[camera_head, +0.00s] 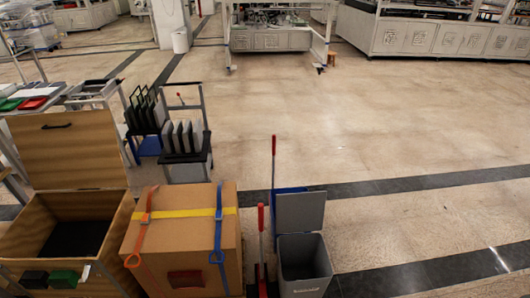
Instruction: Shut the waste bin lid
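The grey waste bin (305,289) stands on the floor at the lower right of centre in the head view. Its grey lid (300,212) is open and stands raised at the back of the bin. The dark inside of the bin shows from above. Neither of my grippers shows in this view.
A cardboard box (183,254) with yellow, orange and blue straps stands left of the bin. Red-handled long tools (261,219) stand between them. An open wooden crate (30,227) and a rack of panels (184,137) are further left. The floor right of the bin is clear.

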